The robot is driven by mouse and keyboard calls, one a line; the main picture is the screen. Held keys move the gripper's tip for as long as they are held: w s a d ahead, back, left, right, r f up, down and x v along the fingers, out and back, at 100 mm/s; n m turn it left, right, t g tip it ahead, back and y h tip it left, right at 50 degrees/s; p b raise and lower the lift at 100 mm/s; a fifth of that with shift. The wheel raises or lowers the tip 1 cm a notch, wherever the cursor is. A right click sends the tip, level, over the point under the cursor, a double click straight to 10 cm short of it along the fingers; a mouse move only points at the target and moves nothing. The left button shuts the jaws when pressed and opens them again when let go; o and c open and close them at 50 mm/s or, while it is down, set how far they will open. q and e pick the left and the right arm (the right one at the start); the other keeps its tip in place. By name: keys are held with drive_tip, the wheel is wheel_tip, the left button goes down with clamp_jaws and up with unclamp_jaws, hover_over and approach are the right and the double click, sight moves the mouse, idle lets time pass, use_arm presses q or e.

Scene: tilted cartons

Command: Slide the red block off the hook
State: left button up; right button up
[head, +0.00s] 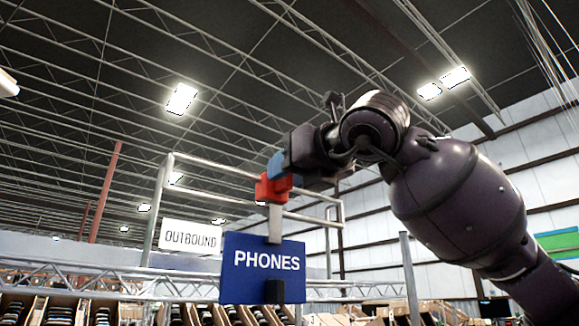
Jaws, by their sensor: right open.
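The red block (272,188) sits at the top of a pale upright strip (275,222), which rises behind the blue PHONES sign (262,275). My right gripper (280,168) comes in from the right, with its dark body just above and to the right of the red block. It is open. A small light blue piece (276,163) shows at its end, directly above the block; I cannot tell whether it is a fingertip. The gripper's end overlaps the block in the picture, so contact is unclear. The hook's shape is mostly hidden. My left gripper is not in view.
A grey metal rail frame (165,205) stands around and behind the sign, with a horizontal truss (150,285) below. A white OUTBOUND sign (191,236) hangs at left. Tilted cartons (60,308) line the bottom. The space left of the block looks open.

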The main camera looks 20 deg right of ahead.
drive_tip(key=shift+w, duration=0.15)
drive_tip(key=shift+c, duration=0.3)
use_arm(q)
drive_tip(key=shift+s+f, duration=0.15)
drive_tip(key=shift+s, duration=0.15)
use_arm(e)
clamp_jaws()
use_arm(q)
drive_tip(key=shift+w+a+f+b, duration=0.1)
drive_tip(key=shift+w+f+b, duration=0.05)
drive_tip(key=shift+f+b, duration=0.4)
use_arm(e)
drive_tip(key=w+d, duration=0.3)
drive_tip(key=d, duration=0.7)
drive_tip(key=shift+w+d, duration=0.25)
drive_tip(key=shift+w, duration=0.1)
drive_tip(key=shift+r, duration=0.1)
